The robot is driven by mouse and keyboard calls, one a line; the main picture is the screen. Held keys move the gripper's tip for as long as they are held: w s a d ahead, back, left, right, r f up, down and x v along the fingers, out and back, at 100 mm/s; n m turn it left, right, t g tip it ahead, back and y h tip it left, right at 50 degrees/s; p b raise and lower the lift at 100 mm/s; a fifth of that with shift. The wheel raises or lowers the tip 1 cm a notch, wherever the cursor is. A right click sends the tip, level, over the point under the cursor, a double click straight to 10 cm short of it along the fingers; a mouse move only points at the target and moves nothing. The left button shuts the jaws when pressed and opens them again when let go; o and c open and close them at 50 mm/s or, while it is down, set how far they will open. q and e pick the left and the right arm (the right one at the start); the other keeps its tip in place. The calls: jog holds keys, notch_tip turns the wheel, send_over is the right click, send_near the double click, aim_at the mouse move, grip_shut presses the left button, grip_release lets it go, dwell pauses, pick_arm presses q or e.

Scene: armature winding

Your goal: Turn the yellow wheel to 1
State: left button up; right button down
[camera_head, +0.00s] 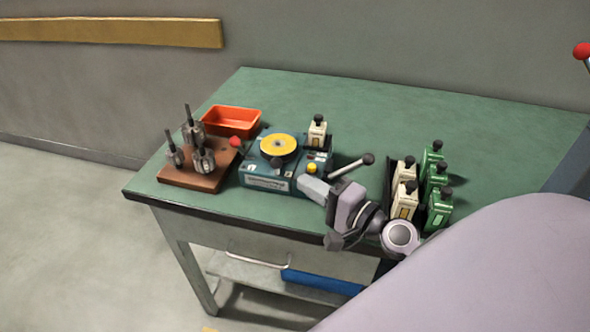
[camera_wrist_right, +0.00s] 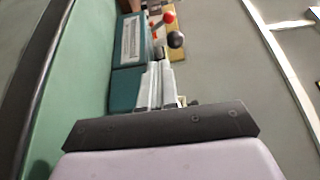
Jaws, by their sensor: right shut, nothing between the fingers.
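The yellow wheel (camera_head: 278,145) lies flat on top of a teal machine (camera_head: 268,184) on the table. Its markings are too small to read. A dark knob sits at the wheel's front edge. My right gripper (camera_head: 303,182) is shut and empty, at the machine's front right corner, to the right of and nearer than the wheel. In the right wrist view its fingers (camera_wrist_right: 157,72) point toward the teal machine (camera_wrist_right: 130,40); the wheel cannot be made out there. I cannot tell whether the fingers touch the machine. My left gripper is out of view.
A lever with a dark ball (camera_head: 368,158) sticks out right of the machine, near my right gripper. A cream block (camera_head: 317,133) stands on the machine. A brown board (camera_head: 190,178) with metal armatures and an orange tray (camera_head: 232,121) are left. Cream and green blocks (camera_head: 440,208) stand right.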

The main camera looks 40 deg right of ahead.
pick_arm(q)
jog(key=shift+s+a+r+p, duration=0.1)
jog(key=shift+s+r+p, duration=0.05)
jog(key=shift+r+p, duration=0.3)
pick_arm(e)
jog(key=shift+x, duration=2.05)
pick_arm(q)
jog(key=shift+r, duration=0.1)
pick_arm(e)
jog(key=shift+a, duration=0.1)
